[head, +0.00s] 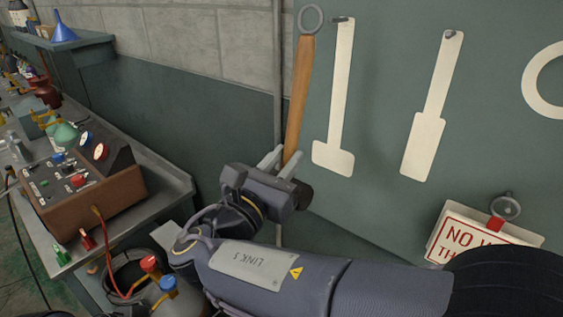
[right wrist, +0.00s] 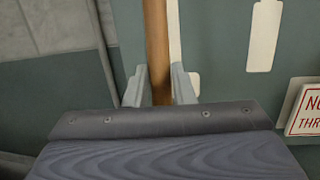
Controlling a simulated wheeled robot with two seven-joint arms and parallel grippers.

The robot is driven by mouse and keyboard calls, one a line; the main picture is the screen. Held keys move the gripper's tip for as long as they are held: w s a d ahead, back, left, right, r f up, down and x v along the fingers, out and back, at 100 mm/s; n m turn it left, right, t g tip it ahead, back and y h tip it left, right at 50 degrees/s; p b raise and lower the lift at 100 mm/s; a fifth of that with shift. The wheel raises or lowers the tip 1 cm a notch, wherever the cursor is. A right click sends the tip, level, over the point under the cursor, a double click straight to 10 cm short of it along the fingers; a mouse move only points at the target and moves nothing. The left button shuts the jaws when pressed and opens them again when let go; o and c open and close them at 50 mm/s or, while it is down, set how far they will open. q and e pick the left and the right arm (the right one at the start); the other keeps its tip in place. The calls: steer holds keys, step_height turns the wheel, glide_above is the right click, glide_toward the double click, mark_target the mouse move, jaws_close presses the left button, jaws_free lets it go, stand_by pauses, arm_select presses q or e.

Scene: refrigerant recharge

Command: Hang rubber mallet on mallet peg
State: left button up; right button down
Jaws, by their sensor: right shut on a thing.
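The rubber mallet's wooden handle (head: 300,85) stands nearly upright in the head view, with a grey ring (head: 311,18) at its top end. My right gripper (head: 287,158) is shut on the lower handle, which also runs between the fingers in the right wrist view (right wrist: 157,45). Just right of the ring, a peg (head: 342,20) sticks out above a white tool outline (head: 336,100) on the green board. The ring is apart from this peg. My left gripper is not in view.
A second peg (head: 451,34) stands above another white outline (head: 426,135). A red-and-white sign (head: 475,240) hangs at lower right. A vertical pipe (head: 278,70) runs just left of the handle. A bench with a brown control box (head: 90,195) stands at left.

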steer(key=d+f+b+x, duration=0.1)
steer(key=x, duration=0.6)
steer(key=shift+f, duration=0.35)
stand_by(0.4)
steer(key=shift+s, duration=0.2)
stand_by(0.4)
stand_by(0.4)
steer(key=shift+d+f, duration=0.15)
steer(key=shift+f, duration=0.05)
steer(key=shift+w+d+f, duration=0.1)
steer(key=shift+w+f, duration=0.05)
steer(key=shift+w, duration=0.25)
steer(key=shift+w+d+f, duration=0.1)
steer(key=shift+w+f, duration=0.05)
steer(key=shift+f, duration=0.05)
stand_by(0.6)
stand_by(0.3)
